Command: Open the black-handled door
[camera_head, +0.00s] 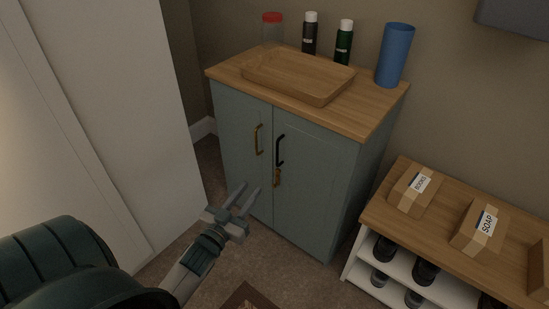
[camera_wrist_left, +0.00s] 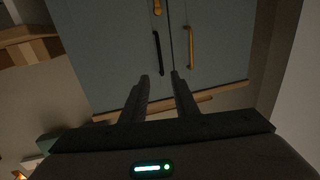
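A grey-green two-door cabinet (camera_head: 312,195) with a wooden top stands against the wall. Its right door carries the black handle (camera_head: 280,150), and its left door carries a brass handle (camera_head: 258,139). Both doors look shut. A small brass fitting (camera_head: 277,179) hangs just below the black handle. My left gripper (camera_head: 248,198) is open and empty in front of the doors, below the handles in the head view. The left wrist view appears upside down; there the black handle (camera_wrist_left: 157,52) and brass handle (camera_wrist_left: 191,48) lie beyond the open fingertips (camera_wrist_left: 161,76). My right gripper is not in view.
On the cabinet top are a wooden tray (camera_head: 298,78), a red-lidded jar (camera_head: 272,27), two bottles and a blue cup (camera_head: 395,55). A low shelf (camera_head: 390,228) with boxes and dark items stands at right. A white panel (camera_head: 110,110) stands at left.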

